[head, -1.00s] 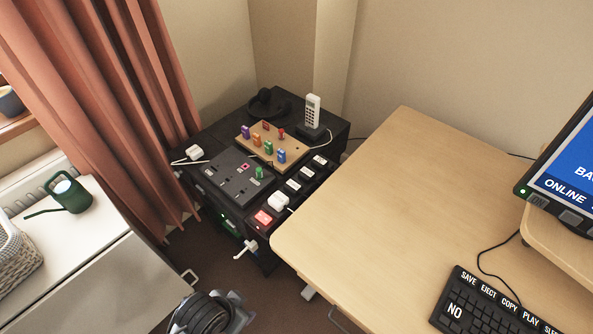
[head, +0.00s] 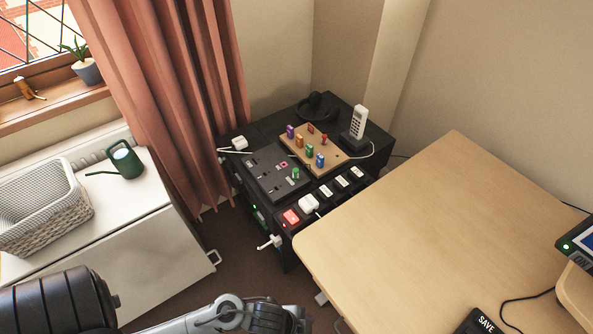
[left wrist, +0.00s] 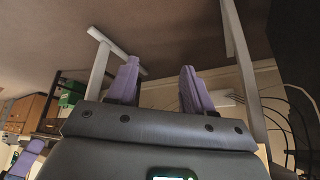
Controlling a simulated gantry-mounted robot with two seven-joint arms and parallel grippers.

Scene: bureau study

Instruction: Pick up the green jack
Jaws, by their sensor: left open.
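A small green jack (head: 309,151) stands in a tan wooden board (head: 333,165) with other coloured jacks, on the black cabinet in the middle of the head view. A second green piece (head: 295,173) stands in the dark socket panel (head: 262,172) beside the board; I cannot tell which is the task's jack. In the left wrist view my left gripper (left wrist: 160,88) has its two purple fingers apart with nothing between them. In the head view only my left arm shows at the bottom, well short of the cabinet.
A cordless phone (head: 358,122) and a black headset (head: 318,104) stand behind the board. White plugs and a lit red switch (head: 291,216) line the cabinet's front. A wooden desk (head: 430,230) is close on the right. A white cabinet with a basket (head: 45,215) is left.

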